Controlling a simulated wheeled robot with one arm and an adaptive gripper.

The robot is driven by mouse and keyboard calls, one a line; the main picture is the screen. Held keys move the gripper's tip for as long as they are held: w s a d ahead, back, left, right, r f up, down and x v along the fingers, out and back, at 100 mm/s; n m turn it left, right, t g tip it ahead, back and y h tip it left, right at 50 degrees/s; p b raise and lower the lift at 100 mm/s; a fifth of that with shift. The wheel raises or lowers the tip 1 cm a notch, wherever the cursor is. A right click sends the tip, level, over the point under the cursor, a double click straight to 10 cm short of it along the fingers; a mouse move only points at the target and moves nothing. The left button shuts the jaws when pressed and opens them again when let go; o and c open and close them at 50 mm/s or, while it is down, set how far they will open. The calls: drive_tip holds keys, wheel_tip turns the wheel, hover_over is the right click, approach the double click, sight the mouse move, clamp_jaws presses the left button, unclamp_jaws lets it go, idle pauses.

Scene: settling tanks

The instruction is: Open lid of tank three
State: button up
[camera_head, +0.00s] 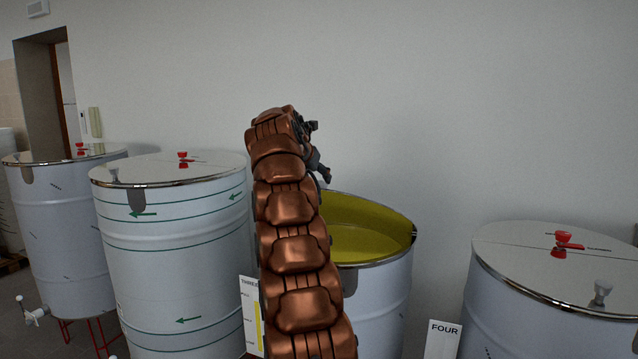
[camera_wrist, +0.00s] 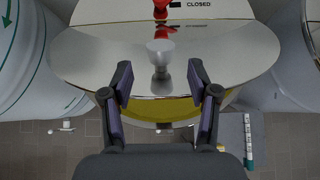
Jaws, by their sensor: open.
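Tank three (camera_head: 380,300) stands in the middle of the head view, partly behind my arm, with yellow showing inside its rim. In the wrist view its polished lid (camera_wrist: 95,45) shows a gap at the near edge, with yellow liquid (camera_wrist: 180,110) below, so the lid appears partly raised. A pale grey knob (camera_wrist: 160,52) on the lid stands between the fingers of my gripper (camera_wrist: 160,76). The gripper is open; I cannot tell whether a finger touches the knob. In the head view my gripper (camera_head: 318,160) is mostly hidden by my arm.
A THREE sign (camera_head: 249,310) stands before the tank. Tank four (camera_head: 540,300) with a closed lid is at right, with its FOUR sign (camera_head: 442,340). A green-striped tank (camera_head: 170,240) and another tank (camera_head: 65,230) stand left. A plain wall is behind.

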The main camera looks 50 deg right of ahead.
drive_tip(key=v, duration=0.5)
drive_tip(key=shift+a+r, duration=0.1)
drive_tip(key=shift+a, duration=0.05)
